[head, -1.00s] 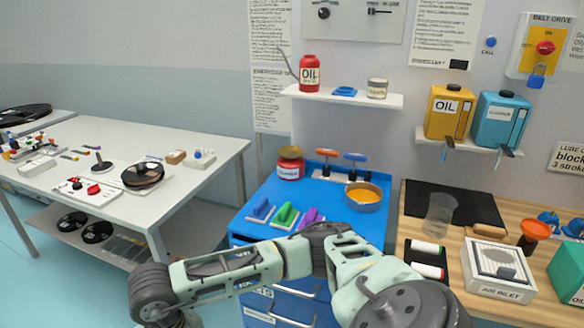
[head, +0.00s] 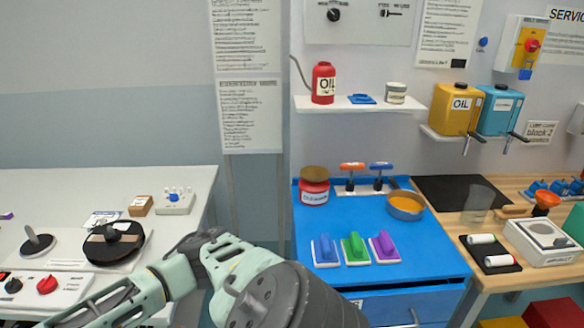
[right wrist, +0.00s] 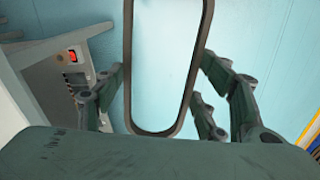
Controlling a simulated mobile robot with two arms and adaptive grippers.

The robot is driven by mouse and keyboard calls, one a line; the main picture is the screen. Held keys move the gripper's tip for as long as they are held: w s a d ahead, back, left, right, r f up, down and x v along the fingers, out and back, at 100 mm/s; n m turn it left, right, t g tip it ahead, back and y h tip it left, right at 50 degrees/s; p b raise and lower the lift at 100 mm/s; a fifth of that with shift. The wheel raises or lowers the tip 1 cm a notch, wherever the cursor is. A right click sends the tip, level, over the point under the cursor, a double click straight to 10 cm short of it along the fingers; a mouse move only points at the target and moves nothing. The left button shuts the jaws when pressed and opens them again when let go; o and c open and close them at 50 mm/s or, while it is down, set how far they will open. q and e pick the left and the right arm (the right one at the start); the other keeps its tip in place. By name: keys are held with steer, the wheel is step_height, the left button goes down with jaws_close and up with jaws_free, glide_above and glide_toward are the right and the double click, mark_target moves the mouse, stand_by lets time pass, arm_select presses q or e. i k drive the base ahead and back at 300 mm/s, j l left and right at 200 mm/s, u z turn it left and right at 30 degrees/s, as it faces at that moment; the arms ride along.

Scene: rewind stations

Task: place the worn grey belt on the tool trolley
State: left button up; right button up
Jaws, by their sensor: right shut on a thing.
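The worn grey belt (right wrist: 130,75) is a long dark loop in the right wrist view, hanging in front of my right gripper (right wrist: 150,105), whose fingers stand to either side of it and hold it. Its upper end runs out of the picture. The belt and the right gripper do not show in the head view, where only my arm links cross the bottom. The tool trolley (head: 440,255) is blue, right of centre in the head view, its front partly behind my arm. My left gripper is not in view.
On the trolley stand a red jar (head: 314,190), orange and blue handled tools (head: 352,170), an orange-filled pan (head: 406,205) and blue, green and purple blocks (head: 354,248). Its right front top is bare. A white table (head: 60,190) is left, a wooden bench (head: 470,228) right.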

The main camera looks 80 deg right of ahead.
mark_target(345, 224)
steer(key=i+z, duration=0.25)
steer(key=i+j+z, duration=0.25)
steer(key=i, duration=0.25)
steer(key=z, duration=0.4)
steer(key=i+z, duration=0.1)
steer(key=z, duration=0.3)
steer(key=j+z, duration=0.1)
steer(key=z, duration=0.35)
steer(key=i+z, duration=0.1)
steer(key=z, duration=0.3)
